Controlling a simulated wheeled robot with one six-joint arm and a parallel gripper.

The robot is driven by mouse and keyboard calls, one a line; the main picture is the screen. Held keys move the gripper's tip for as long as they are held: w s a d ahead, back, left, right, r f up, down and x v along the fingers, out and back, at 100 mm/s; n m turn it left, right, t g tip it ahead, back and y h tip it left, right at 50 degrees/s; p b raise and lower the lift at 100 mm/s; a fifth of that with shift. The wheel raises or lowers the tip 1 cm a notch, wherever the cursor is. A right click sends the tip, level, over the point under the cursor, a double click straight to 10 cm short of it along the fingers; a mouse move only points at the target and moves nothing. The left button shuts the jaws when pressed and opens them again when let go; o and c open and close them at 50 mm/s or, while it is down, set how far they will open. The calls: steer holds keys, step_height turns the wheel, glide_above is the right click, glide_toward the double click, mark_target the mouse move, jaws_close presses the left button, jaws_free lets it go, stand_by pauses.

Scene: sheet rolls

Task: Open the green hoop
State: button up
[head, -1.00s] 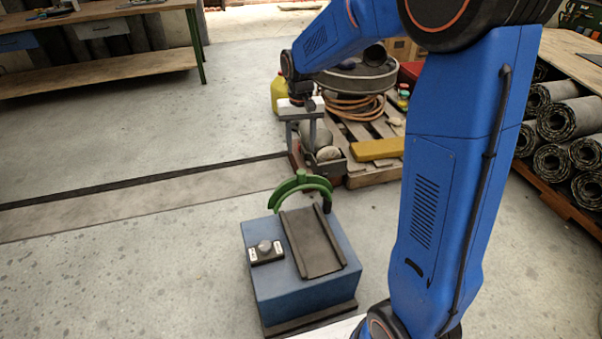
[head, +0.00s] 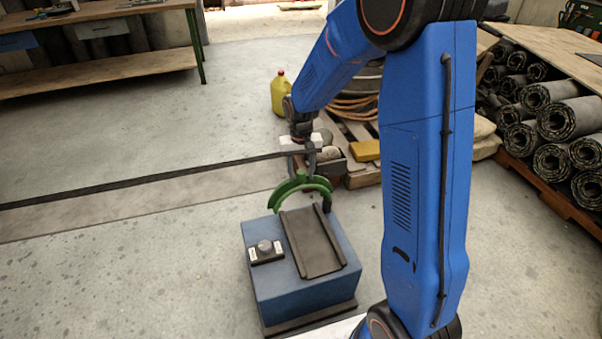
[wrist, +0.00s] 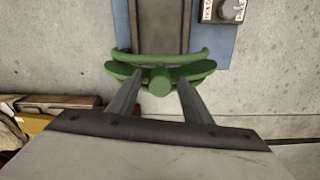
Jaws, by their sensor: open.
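The green hoop (head: 313,187) arches over the far end of a dark channel (head: 312,243) on top of a blue box (head: 262,290). A round green knob (wrist: 160,82) stands out from the middle of the hoop. My gripper (head: 303,172) is open, just above and behind the hoop in the head view. In the wrist view my gripper's fingers (wrist: 155,84) lie on either side of the knob, with gaps between. I cannot tell how deep the knob sits between them. The hoop also shows in the wrist view (wrist: 190,70).
A small panel with a round knob (head: 266,251) sits on the box's left. Behind stand a pallet (head: 362,178), a yellow jug (head: 280,95) and a yellow block (head: 366,150). Dark rolls (head: 560,120) are stacked at the right. The floor left of the box is clear.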

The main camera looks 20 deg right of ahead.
jaws_close()
steer(key=shift+d+r, duration=0.1)
steer(key=shift+d, duration=0.05)
